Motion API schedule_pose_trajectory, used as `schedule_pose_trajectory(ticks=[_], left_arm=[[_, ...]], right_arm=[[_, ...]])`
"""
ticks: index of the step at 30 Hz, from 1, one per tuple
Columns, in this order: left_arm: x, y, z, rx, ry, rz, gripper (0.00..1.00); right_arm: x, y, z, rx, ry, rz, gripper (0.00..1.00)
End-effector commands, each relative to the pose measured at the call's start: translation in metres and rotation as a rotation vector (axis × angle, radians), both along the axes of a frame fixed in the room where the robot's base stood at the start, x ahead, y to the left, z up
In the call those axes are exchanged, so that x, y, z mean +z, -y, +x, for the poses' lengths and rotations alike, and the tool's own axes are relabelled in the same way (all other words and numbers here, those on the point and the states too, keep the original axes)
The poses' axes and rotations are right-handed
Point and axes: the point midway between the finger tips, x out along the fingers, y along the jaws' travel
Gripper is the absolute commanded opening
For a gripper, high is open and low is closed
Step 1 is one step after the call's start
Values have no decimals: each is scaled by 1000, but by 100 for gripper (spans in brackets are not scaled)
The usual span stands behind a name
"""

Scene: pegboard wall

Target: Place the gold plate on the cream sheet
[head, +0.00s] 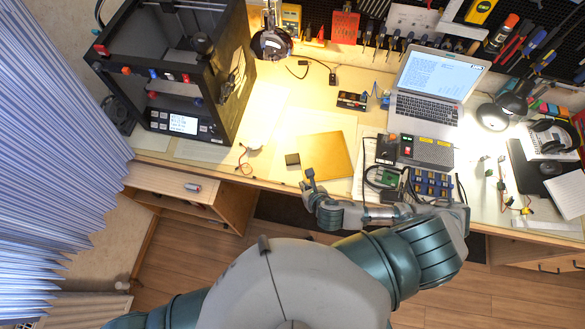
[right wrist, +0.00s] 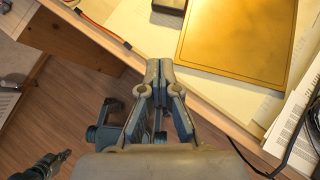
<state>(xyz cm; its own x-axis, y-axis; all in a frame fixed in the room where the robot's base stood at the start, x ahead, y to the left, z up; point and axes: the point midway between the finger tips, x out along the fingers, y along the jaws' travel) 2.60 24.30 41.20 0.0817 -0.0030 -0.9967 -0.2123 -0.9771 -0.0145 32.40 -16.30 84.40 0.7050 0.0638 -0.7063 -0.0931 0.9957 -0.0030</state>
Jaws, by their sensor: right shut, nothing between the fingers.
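The gold plate (head: 328,155) is a flat square lying on the desk near its front edge. It also shows at the top of the right wrist view (right wrist: 240,40). Pale cream paper (head: 285,122) lies behind and left of the plate; its borders are faint, and I cannot tell whether the plate overlaps it. My right gripper (head: 308,177) is shut and empty at the desk's front edge, just left of the plate's near corner and apart from it. In the right wrist view its fingertips (right wrist: 159,66) meet. A dark tip at that view's lower left seems to be my left gripper (right wrist: 48,165).
A small dark block (head: 292,159) lies beside the plate's left edge. A 3D printer (head: 175,75) stands at left. A printed page (head: 368,165), a grey control box (head: 427,151) and a laptop (head: 427,108) lie to the right. A red cable (head: 243,160) is on the left.

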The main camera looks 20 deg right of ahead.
Motion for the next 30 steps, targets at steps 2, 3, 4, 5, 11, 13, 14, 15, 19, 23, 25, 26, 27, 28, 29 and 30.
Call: schedule_pose_trajectory(ticks=[2,3,4,5,11,13,14,15,19,23,25,26,27,28,29,30], left_arm=[[-4,0,0,0,0,0,0],[-5,0,0,-1,-1,0,0],[-6,0,0,-1,-1,0,0],[-7,0,-1,-1,-1,0,0],[-14,0,-1,-2,-3,1,0],[-13,0,-1,-1,-2,1,0],[-13,0,-1,-1,-2,1,0],[-12,0,-1,-1,-2,1,0],[-12,0,-1,-1,-3,1,0],[-12,0,-1,-1,-3,1,0],[-12,0,-1,-1,-2,1,0],[-12,0,-1,-1,-2,1,0],[-12,0,-1,-1,-2,0,0],[-12,0,-1,-1,-2,0,0],[-12,0,-1,-1,-2,0,0],[-12,1,-1,-1,-2,0,0]], right_arm=[[-13,-1,12,-2,0,-1,0],[-19,-2,18,-3,1,0,0],[-24,-2,23,-4,1,1,0],[-28,-2,28,-4,1,0,0],[-58,-6,56,-4,-1,1,0],[-55,-7,70,-4,3,3,0],[-55,-8,74,-5,2,4,0],[-55,-8,79,-5,2,4,0],[-56,-8,90,-4,-1,4,0],[-55,-9,95,-3,0,4,0],[-55,-9,95,-3,0,4,0],[-55,-9,95,-2,-1,3,0],[-55,-9,95,-3,-1,4,0],[-55,-9,95,-3,-1,4,0],[-55,-9,95,-3,-1,4,0],[-55,-9,95,-4,-1,3,0]])
